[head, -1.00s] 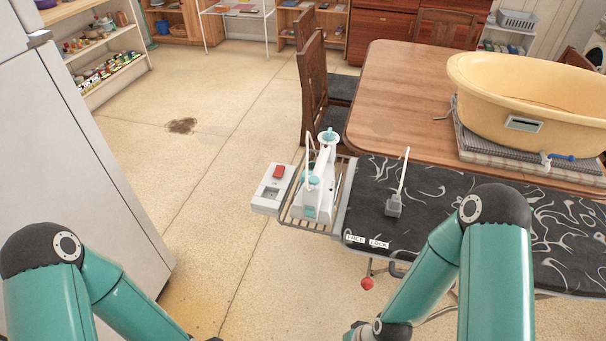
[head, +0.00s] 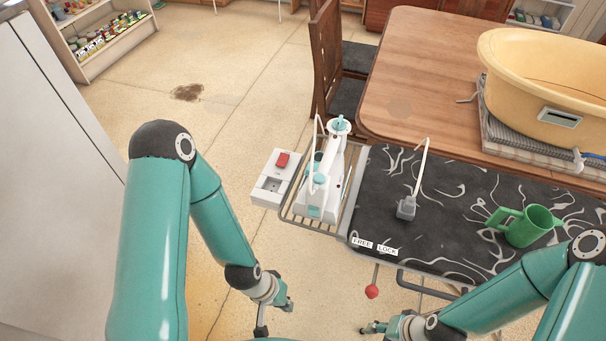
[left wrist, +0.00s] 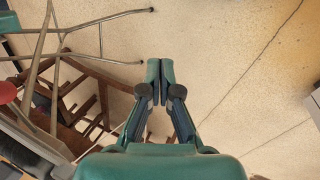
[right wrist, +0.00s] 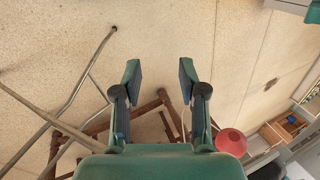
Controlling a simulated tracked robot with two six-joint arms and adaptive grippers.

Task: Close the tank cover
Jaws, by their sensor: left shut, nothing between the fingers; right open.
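A white and teal steam iron (head: 333,180) stands on the wire rack at the left end of the ironing board (head: 385,215). It has teal parts on top and near its front. Which part is the tank cover, and whether it is open, is too small to tell. My left gripper (left wrist: 160,68) is shut and empty in the left wrist view, with bare floor beyond its tips. My right gripper (right wrist: 160,72) is open and empty in the right wrist view. In the head view both hands are low, in front of the board and apart from the iron.
A white box with a red switch (head: 275,177) is left of the rack. A grey plug-like piece (head: 407,207) and a green mug (head: 527,226) are on the board. A red-knobbed lever (head: 372,291) hangs below. A wooden table (head: 430,70) with a yellow tub (head: 540,75) stands behind.

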